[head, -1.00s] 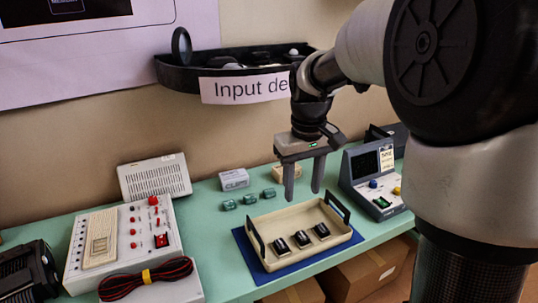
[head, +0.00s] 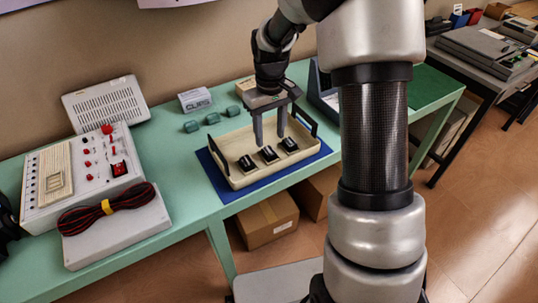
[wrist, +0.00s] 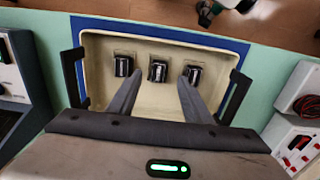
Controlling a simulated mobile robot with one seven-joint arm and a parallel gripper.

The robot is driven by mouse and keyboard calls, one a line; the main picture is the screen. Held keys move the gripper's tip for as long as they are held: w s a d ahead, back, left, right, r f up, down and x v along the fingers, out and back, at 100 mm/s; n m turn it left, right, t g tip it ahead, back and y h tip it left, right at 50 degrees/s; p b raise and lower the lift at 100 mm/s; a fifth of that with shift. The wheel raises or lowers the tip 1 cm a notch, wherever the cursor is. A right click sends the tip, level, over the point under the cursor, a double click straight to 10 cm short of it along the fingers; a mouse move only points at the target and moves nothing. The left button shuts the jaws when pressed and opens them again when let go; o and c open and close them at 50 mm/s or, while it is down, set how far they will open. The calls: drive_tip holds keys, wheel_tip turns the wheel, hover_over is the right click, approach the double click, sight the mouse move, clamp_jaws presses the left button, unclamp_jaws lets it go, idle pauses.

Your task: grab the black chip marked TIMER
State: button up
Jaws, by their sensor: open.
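Three black chips lie in a row in a cream tray (head: 235,180): a left one (head: 246,162), a middle one (head: 268,154) and a right one (head: 289,144) in the head view. In the wrist view they show as a left (wrist: 123,66), middle (wrist: 158,71) and right (wrist: 193,73) chip. Their markings are too small to read, so I cannot tell which is TIMER. My gripper (head: 270,140) is open and empty over the tray, fingers pointing down. In the wrist view its fingertips (wrist: 160,76) stand either side of the middle chip, apart from it.
The tray has upright black handles at both ends and sits on a blue mat (head: 215,184). Several green blocks (head: 213,118) and a CLIPS box (head: 195,100) stand behind it. A red-knobbed panel (head: 85,170) and a cable coil (head: 107,208) are at left.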

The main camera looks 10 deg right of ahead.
sight(271, 152)
drive_tip(key=shift+d+f+b, duration=0.15)
drive_tip(key=shift+f+b, duration=0.4)
drive_tip(key=shift+f, duration=2.6)
drive_tip(key=c, duration=1.1)
